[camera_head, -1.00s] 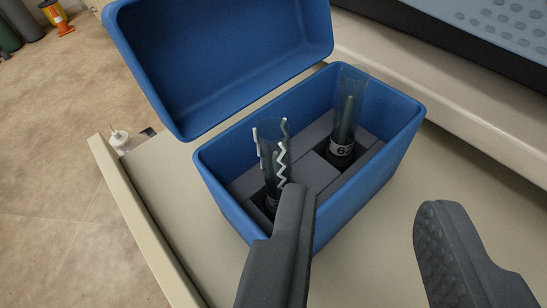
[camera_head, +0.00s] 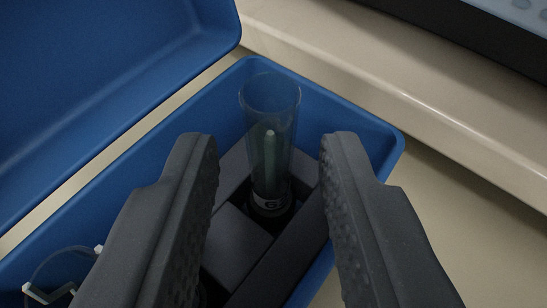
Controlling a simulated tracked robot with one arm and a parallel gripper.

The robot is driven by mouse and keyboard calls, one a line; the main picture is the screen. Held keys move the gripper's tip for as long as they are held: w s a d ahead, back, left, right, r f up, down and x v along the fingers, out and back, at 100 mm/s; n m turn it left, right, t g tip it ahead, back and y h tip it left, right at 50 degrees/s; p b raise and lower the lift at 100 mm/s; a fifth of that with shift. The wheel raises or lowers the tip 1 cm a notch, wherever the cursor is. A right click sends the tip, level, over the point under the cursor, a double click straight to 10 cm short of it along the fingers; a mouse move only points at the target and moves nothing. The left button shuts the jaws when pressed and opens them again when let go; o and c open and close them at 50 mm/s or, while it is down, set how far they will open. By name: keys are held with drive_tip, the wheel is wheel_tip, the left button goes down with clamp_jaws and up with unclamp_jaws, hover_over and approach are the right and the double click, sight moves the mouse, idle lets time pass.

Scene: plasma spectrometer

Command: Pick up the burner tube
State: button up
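A clear glass burner tube (camera_head: 270,130) with a greenish inner tube stands upright in the dark insert of the open blue box (camera_head: 390,140). Its dark base sits in the insert and carries a light label. My gripper (camera_head: 270,150) is open, one finger on each side of the tube in the picture. The fingers look apart from the glass; how far they are from it in depth I cannot tell.
The box's blue lid (camera_head: 100,90) stands open at the upper left. A beige ledge (camera_head: 400,90) of a larger unit runs behind the box. The box's walls surround the tubes. Bare beige surface (camera_head: 480,240) lies to the right.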

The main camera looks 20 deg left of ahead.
drive_tip(key=shift+x, duration=1.15)
drive_tip(key=shift+s, duration=0.1)
clamp_jaws()
